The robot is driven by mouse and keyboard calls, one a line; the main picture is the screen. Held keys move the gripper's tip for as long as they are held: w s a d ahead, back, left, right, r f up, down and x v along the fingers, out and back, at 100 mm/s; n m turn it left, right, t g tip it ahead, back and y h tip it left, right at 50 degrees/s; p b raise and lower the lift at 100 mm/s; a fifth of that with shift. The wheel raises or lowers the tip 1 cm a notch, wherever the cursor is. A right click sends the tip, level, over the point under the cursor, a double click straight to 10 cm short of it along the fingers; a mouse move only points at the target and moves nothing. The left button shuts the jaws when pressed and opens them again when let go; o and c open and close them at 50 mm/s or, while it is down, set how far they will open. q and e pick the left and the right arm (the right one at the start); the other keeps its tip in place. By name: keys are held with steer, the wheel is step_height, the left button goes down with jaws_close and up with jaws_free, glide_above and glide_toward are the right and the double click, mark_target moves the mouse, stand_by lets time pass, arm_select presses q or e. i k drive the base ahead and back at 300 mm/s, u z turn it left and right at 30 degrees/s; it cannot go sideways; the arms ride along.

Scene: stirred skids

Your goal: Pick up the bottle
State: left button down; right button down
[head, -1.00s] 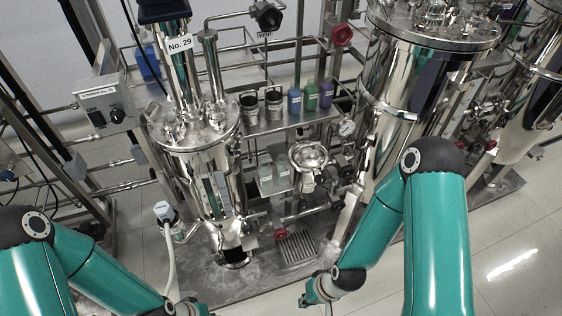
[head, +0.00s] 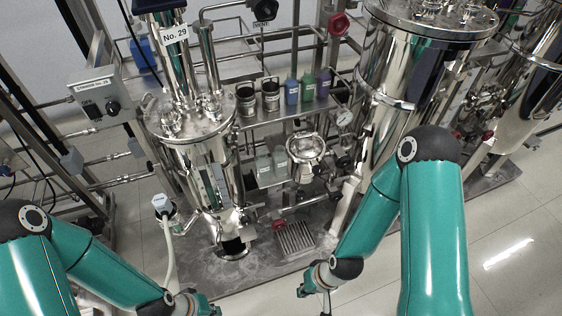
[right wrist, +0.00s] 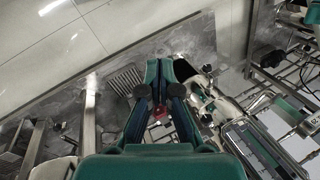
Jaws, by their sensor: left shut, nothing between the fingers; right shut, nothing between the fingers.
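Three bottles stand on the upper shelf in the head view: a blue bottle (head: 292,92), a green bottle (head: 308,89) and a purple bottle (head: 324,85). Two pale, clear bottles, a left one (head: 264,168) and a right one (head: 280,160), stand on a lower shelf. The frames do not show which bottle is meant. My left gripper (head: 203,304) is partly visible at the bottom edge, shut and away from the bottles. My right gripper (head: 314,284) is low, in front of the skid; in the right wrist view its fingers (right wrist: 161,70) are shut and empty.
Two dark metal containers (head: 258,97) stand left of the blue bottle. A steel vessel (head: 190,125) labelled No. 29 stands left of the shelves, a larger vessel (head: 405,75) right. Pipes, a gauge (head: 344,118) and a steel bowl-like fitting (head: 306,150) crowd the shelves.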

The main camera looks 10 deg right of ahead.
mark_target(280, 158)
steer(key=z, duration=0.2)
steer(key=k, duration=0.5)
steer(key=z, duration=1.15)
steer(key=i, duration=0.65)
steer(key=z, duration=0.6)
steer(key=i, duration=0.5)
steer(key=u, duration=2.25)
steer(key=i, duration=0.3)
